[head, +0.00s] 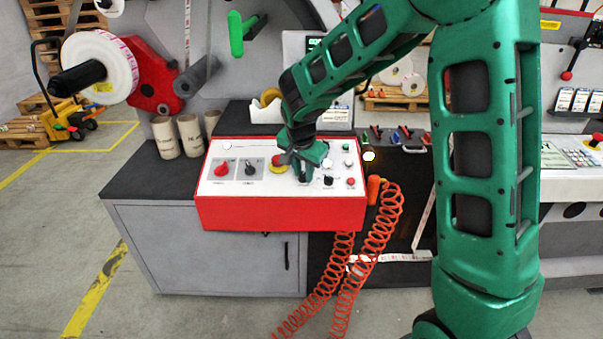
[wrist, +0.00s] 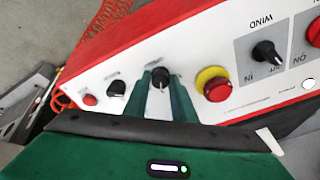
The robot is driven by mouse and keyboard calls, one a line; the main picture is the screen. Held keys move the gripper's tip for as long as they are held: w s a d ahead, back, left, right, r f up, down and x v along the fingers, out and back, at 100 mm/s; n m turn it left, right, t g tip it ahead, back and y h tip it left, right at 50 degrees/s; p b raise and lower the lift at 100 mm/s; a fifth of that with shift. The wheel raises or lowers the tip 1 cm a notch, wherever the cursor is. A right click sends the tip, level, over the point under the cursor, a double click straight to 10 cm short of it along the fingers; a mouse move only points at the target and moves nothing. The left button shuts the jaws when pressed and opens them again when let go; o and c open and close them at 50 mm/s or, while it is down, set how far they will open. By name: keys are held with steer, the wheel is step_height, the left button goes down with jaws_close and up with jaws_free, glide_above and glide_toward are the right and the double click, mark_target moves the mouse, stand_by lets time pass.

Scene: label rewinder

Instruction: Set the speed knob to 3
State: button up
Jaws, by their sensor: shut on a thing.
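The control panel (head: 280,216) is a red box with a white sloped top on a dark bench. My gripper (head: 303,174) reaches down onto its middle right. In the wrist view, my gripper (wrist: 160,88) has its two green fingers shut on a black knob (wrist: 160,76) with a white pointer line. The head view hides this knob behind my gripper. A second black knob (head: 328,181) stands to its right in the head view; it also shows in the wrist view (wrist: 116,88). The numbers and label at the held knob are too small to read, so its setting is unclear.
A red emergency button on a yellow ring (wrist: 214,84) is close beside my fingers. A black WIND switch (head: 250,167) and a red switch (head: 221,169) are further left. A red button (head: 351,182) is at right. An orange coiled hose (head: 386,211) hangs beside the box.

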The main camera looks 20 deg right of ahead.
steer(key=shift+w+a, duration=0.1)
steer(key=shift+a, duration=0.1)
steer(key=o, duration=1)
steer(key=shift+c, duration=0.2)
steer(key=shift+o, duration=0.3)
steer(key=shift+d, duration=0.1)
steer(key=v, duration=1)
steer(key=shift+r, duration=0.35)
